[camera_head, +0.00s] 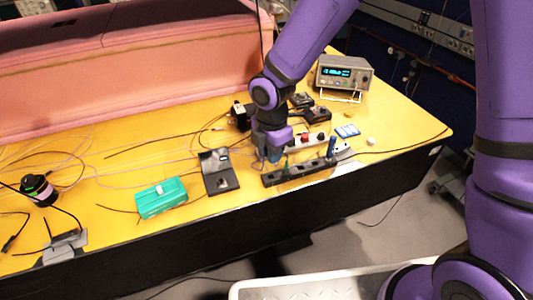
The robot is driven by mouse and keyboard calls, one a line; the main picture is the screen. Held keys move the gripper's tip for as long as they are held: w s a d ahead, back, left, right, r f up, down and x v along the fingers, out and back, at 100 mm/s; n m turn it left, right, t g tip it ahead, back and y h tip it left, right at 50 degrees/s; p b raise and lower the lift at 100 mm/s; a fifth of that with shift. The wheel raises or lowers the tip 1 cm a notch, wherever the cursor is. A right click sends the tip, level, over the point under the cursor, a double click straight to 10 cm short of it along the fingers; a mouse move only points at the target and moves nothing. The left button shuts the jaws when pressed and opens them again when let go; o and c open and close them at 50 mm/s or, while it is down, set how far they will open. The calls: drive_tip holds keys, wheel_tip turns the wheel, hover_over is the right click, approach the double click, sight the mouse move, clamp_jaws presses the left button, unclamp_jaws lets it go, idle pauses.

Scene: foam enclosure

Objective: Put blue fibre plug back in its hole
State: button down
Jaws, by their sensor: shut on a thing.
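My gripper (274,155) points down at the left end of a long black block (301,172) near the table's front edge. It is shut on a small blue-grey piece that looks like the blue fibre plug (275,158); the fingers hide most of it. I cannot tell whether it touches the block. A green plug (286,161) stands in the block just right of the gripper. A dark blue upright piece (332,147) stands at the block's right end. The hole itself cannot be made out.
A black stand (219,172) and a teal box (161,197) lie to the left on the yellow table (112,177). A power strip with a red switch (304,138) lies behind the block. A meter (342,74) stands at the back right. Loose thin cables cross the left side.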

drive_tip(key=shift+d, duration=0.1)
drive_tip(key=shift+f, duration=2.45)
drive_tip(key=shift+f, duration=1.15)
drive_tip(key=c, duration=0.9)
unclamp_jaws()
drive_tip(key=shift+c, duration=0.2)
wheel_tip(320, 180, up, 11)
drive_tip(key=shift+f, duration=0.15)
